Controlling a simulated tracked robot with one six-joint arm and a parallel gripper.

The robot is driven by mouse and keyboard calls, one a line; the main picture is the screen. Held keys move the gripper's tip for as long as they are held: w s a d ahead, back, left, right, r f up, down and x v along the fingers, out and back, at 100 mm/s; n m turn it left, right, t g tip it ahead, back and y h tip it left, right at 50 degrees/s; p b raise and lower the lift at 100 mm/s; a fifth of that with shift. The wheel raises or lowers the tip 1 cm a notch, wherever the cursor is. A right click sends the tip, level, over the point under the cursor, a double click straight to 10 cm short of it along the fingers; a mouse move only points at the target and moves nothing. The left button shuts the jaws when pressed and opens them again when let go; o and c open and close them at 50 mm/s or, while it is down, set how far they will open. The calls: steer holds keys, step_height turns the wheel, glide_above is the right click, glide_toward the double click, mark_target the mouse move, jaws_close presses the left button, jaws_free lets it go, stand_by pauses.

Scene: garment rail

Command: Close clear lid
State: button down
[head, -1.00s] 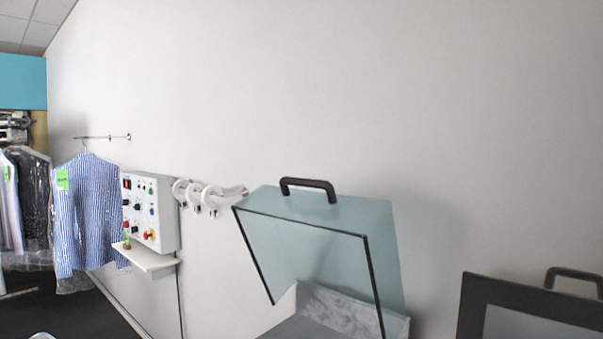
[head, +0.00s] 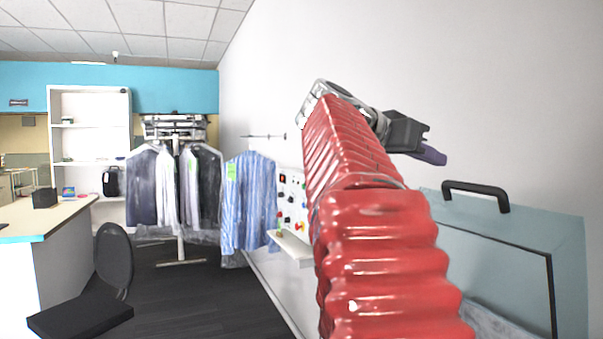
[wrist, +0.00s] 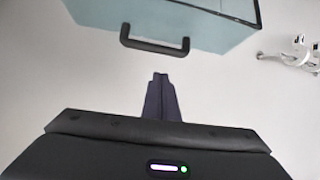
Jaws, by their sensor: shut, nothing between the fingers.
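The clear lid (head: 520,222) stands raised at the right of the head view, a bluish see-through cover with dark edges and a black handle (head: 476,190) on top. My gripper (head: 438,156) is shut and empty, above and to the left of the handle. In the wrist view the shut fingers (wrist: 161,80) point toward the black handle (wrist: 155,47), with a gap between them. The clear lid (wrist: 170,18) fills the top of that view. My red arm hides the lid's left part in the head view.
A control panel (head: 291,195) and small shelf (head: 290,247) are on the wall, partly behind my arm. A striped shirt (head: 248,200) hangs beside them. A garment rack, a counter (head: 45,212) and a black chair (head: 112,262) stand at the left. The dark floor between is clear.

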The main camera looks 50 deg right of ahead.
steer(key=shift+s+d+r+m+g, duration=0.25)
steer(key=shift+s+r+m+g, duration=0.1)
steer(key=shift+s+r, duration=0.2)
steer(key=shift+s+d+r+m+g, duration=0.25)
steer(key=shift+s+r+m+g, duration=0.1)
steer(key=shift+s+r, duration=0.2)
steer(key=shift+d+f, duration=0.1)
steer(key=shift+f, duration=0.05)
steer(key=x, duration=0.9)
steer(key=shift+d+f, duration=0.15)
steer(key=shift+f, duration=0.3)
steer(key=shift+w+a+f, duration=0.15)
steer(key=shift+a+f, duration=0.25)
steer(key=shift+f, duration=0.25)
steer(key=shift+w+a+f, duration=0.2)
steer(key=shift+a+f, duration=0.25)
steer(key=shift+f, duration=0.2)
